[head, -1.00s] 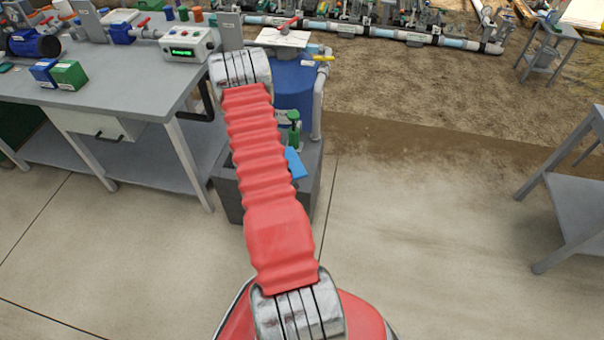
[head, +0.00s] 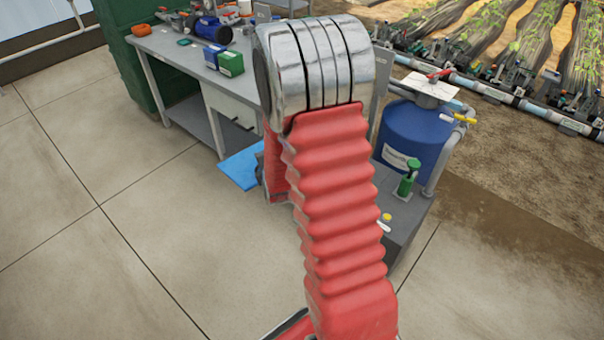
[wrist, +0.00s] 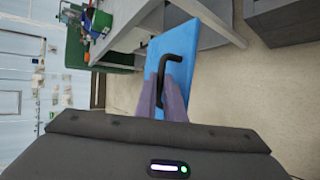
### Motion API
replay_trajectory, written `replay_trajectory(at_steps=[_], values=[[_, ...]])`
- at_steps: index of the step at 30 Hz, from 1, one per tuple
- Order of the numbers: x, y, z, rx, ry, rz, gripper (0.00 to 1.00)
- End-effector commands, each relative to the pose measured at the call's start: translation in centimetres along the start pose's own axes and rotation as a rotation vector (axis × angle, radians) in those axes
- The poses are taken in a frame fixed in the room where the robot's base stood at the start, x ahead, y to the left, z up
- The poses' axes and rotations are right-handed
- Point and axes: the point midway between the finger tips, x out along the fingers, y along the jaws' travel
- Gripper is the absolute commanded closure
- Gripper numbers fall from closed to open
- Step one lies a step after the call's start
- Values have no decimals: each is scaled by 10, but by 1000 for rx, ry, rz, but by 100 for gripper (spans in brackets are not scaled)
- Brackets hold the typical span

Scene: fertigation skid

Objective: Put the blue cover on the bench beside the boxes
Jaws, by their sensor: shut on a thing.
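The blue cover (wrist: 178,48) is a flat blue panel with a black handle in the wrist view. My gripper (wrist: 172,88) is shut on that handle, its two purple-grey fingers on either side of it. In the head view the blue cover (head: 241,168) shows beside my red arm, held out in front of the bench and below the level of its top; my arm hides its right part and the gripper. The bench (head: 183,60) is grey, at the upper left. The blue box (head: 214,56) and green box (head: 231,64) stand near its front edge.
A dark green cabinet (head: 122,55) is left of the bench. Bare bench top shows left of the boxes. The floor at left is clear.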

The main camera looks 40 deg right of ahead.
Motion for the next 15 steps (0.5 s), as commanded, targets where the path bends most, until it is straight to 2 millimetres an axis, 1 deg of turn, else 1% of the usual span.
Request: replay_trajectory(at_steps=[1, 5, 9, 12, 15], values=[[-7, 17, -18, -23, 33, 16, 100], [-27, 51, -62, -80, 113, 37, 100], [-52, 84, -109, -137, 196, 57, 100], [-70, 103, -138, -171, 246, 69, 100], [-84, 115, -158, -194, 281, 76, 100]])
